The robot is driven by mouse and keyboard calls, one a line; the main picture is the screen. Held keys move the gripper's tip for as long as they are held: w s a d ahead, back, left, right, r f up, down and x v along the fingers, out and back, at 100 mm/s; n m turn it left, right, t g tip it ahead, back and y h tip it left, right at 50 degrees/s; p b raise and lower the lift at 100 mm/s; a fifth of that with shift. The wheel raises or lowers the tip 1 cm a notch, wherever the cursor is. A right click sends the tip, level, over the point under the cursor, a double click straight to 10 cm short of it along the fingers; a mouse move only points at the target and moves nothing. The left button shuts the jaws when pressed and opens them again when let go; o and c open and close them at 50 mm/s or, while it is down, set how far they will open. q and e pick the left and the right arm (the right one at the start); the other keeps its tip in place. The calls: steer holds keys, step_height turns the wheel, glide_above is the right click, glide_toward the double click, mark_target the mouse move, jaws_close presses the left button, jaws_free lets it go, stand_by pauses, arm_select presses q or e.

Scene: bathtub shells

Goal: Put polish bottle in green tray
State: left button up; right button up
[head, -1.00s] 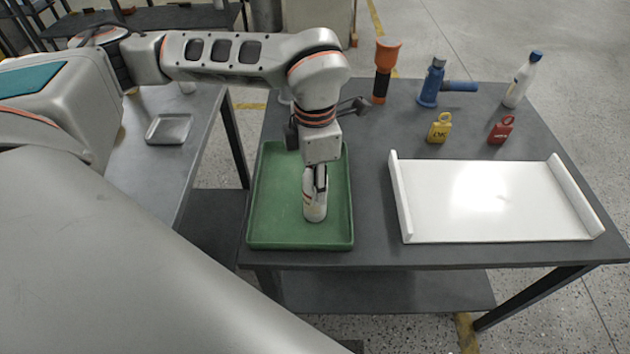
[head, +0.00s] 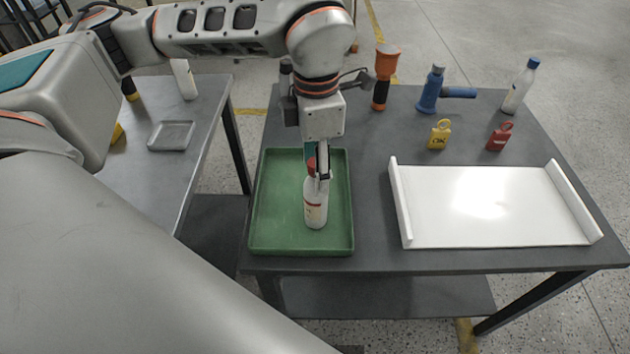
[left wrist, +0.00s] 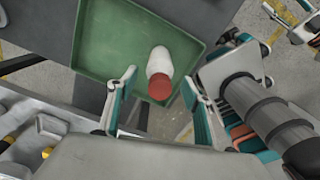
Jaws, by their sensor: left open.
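The polish bottle (head: 316,208), white with a red cap, stands upright in the green tray (head: 271,238), in its front right part. In the left wrist view the bottle (left wrist: 159,63) shows from above inside the tray (left wrist: 98,45), its red cap toward the gripper. My left gripper (head: 318,172) is just above the bottle, at the height of its cap. In the left wrist view its fingers (left wrist: 157,92) are spread apart on both sides of the cap, with gaps. The right gripper is not seen in the head view.
A white tray (head: 490,205) lies to the right. Behind it are a yellow padlock (head: 439,135), a red padlock (head: 500,136), an orange-topped flashlight (head: 382,92), a blue tool (head: 432,91) and a blue-capped bottle (head: 520,87). A side table on the left holds a small grey tray (head: 171,135).

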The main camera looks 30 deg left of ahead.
arm_select(q)
steer(key=shift+r, duration=2.7)
steer(key=shift+s, duration=0.1)
